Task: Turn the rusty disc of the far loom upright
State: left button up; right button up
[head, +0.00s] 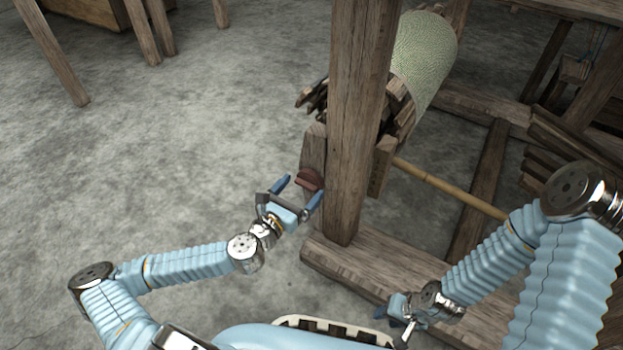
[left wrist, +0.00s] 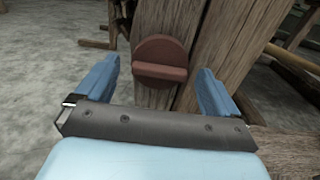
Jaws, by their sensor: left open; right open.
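The rusty disc (left wrist: 160,58) is a round reddish-brown plate with a raised bar across it, mounted on a wooden post in the left wrist view. Its bar lies nearly level there. In the head view the disc (head: 309,180) is small and partly seen edge-on, beside the loom's upright post (head: 358,120). My left gripper (head: 302,190) is open, with its blue fingers pointing at the disc. In the left wrist view the left gripper (left wrist: 158,85) has a finger on either side of the disc, apart from it. My right gripper (head: 405,318) is low near my body, its fingers mostly hidden.
The loom's cloth roll (head: 425,55) is behind the post. A wooden base beam (head: 375,268) runs along the floor by the post. A thin pole (head: 450,188) extends to the right. Clear concrete floor (head: 180,140) is on the left.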

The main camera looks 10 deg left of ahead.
pick_arm(q)
jog(key=shift+w+d, duration=0.1)
jog(key=shift+w, duration=0.05)
jog(key=shift+c, duration=0.2)
jog(key=c, duration=1)
